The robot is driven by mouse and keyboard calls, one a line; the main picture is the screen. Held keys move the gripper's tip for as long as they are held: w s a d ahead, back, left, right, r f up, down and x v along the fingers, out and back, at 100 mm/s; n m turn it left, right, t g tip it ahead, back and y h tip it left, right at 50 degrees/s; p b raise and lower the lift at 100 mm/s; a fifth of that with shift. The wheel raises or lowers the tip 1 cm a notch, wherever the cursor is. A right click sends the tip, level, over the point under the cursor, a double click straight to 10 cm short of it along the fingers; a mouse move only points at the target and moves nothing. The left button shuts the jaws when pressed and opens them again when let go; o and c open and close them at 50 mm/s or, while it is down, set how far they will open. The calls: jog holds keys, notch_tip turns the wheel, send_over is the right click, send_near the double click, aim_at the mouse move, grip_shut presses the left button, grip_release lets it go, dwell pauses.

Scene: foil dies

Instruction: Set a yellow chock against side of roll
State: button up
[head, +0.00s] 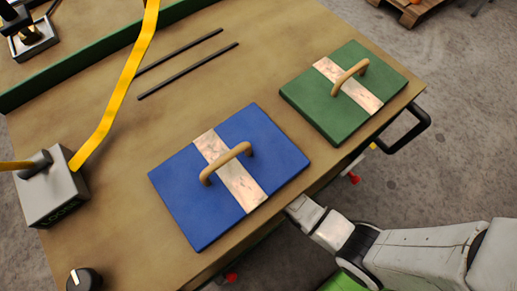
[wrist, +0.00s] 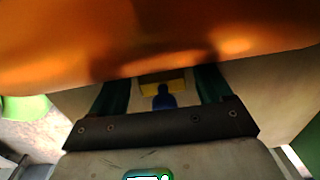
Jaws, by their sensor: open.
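In the wrist view, a large, shiny orange rounded surface, which looks like the roll (wrist: 160,35), fills the top of the picture. My gripper (wrist: 165,88) is open, its two dark green fingers reaching toward the roll's lower edge. Between the fingers is a yellow block, likely the chock (wrist: 150,90), with a blue knob-like part (wrist: 163,98) on the near side. The chock's far side is hidden under the roll's edge, so I cannot tell whether they touch. The fingertips are partly hidden too. In the head view my arm shows at the lower right, but my gripper does not.
The brown table (head: 105,150) carries a blue plate (head: 175,185) and a green plate (head: 310,95), each with a tan handle. A grey block (head: 55,195) with a yellow strap (head: 120,95) stands at left. Two dark rods lie behind. A black rail (head: 408,140) juts from the right edge.

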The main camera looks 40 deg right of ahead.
notch_tip(320, 180, up, 8)
jog(key=shift+s+f+p, duration=0.1)
jog(key=shift+s+p, duration=0.05)
jog(key=shift+p, duration=0.95)
